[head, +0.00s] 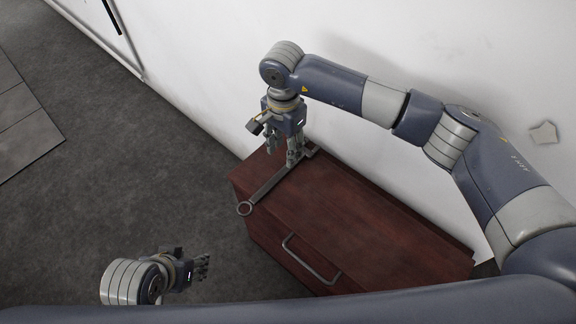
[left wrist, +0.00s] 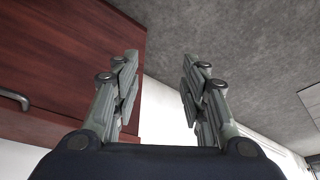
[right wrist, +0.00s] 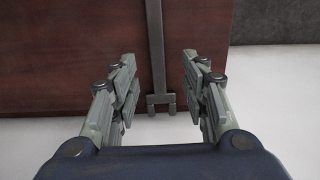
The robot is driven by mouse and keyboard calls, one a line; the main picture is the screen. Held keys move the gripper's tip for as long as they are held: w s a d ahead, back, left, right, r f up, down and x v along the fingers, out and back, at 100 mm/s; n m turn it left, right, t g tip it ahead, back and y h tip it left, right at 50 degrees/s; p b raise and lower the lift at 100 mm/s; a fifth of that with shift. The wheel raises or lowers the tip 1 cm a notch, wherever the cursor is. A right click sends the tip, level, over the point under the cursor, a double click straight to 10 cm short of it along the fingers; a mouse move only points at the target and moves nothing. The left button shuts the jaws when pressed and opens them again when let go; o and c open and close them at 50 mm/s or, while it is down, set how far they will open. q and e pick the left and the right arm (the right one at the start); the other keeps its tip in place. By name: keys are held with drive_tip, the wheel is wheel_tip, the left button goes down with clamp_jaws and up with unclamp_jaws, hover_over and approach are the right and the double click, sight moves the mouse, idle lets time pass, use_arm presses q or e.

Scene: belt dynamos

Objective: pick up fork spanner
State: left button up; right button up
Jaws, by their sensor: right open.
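The fork spanner (head: 268,186) is a long grey tool with a ring at one end and a two-pronged fork at the other. It lies on top of the red-brown cabinet (head: 360,220), its ring by the left corner and its fork by the wall. In the right wrist view the spanner's shaft (right wrist: 155,45) runs up between the fingertips. My right gripper (head: 282,152) points down over the spanner, open, with its fingers on either side and apart from it. My left gripper (head: 203,268) is low in front of the cabinet, open and empty in the left wrist view (left wrist: 158,85).
The cabinet has a metal handle (head: 310,260) on its front. A white wall (head: 400,50) stands close behind the cabinet and my right arm. Open grey floor (head: 130,190) lies to the left.

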sight(286, 168)
wheel_tip(286, 168, down, 2)
drive_tip(key=shift+s+f, duration=0.1)
wheel_tip(286, 168, down, 4)
drive_tip(key=shift+d+r+b, duration=0.1)
drive_tip(key=shift+d+b, duration=0.05)
drive_tip(key=shift+b, duration=0.45)
drive_tip(key=shift+f, duration=0.3)
use_arm(q)
drive_tip(key=w+d+r+t, duration=0.2)
drive_tip(key=w+t, duration=0.1)
drive_tip(key=w, duration=0.3)
drive_tip(key=shift+w+r+t+h, duration=0.25)
drive_tip(key=shift+w+t+h, duration=0.05)
drive_tip(key=shift+w+h, duration=0.1)
use_arm(e)
clamp_jaws()
